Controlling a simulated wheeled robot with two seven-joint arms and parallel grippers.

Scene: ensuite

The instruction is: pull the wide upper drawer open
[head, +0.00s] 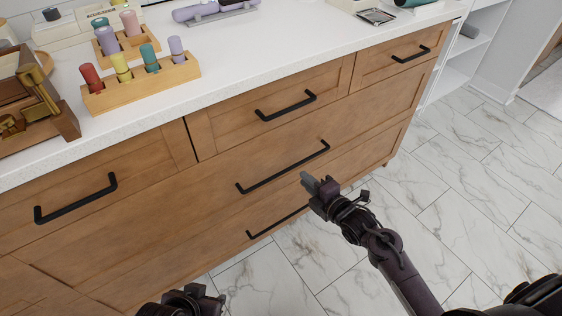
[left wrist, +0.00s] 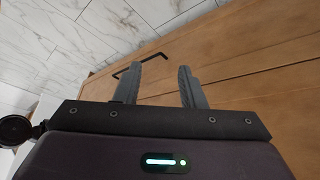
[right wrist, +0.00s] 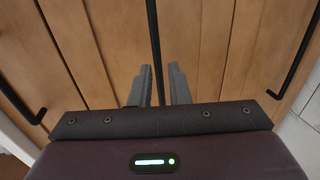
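The wide upper drawer (head: 215,215) is a wooden front in the middle row of the cabinet, and it looks closed flush. Its long black bar handle (head: 283,167) also shows upright in the middle of the right wrist view (right wrist: 154,45). My right gripper (head: 307,180) is at the handle, right of its middle. In the right wrist view its fingers (right wrist: 160,82) are apart with the bar between them; contact cannot be told. My left gripper (head: 212,300) is low at the bottom edge of the head view. In the left wrist view its fingers (left wrist: 160,75) are spread and empty.
Top-row drawers have handles at left (head: 75,198), middle (head: 286,105) and right (head: 411,54). A lower drawer's handle (head: 277,223) is partly hidden by my right gripper. The white countertop (head: 260,60) holds wooden peg blocks (head: 140,85). Marble floor (head: 460,180) at right is clear.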

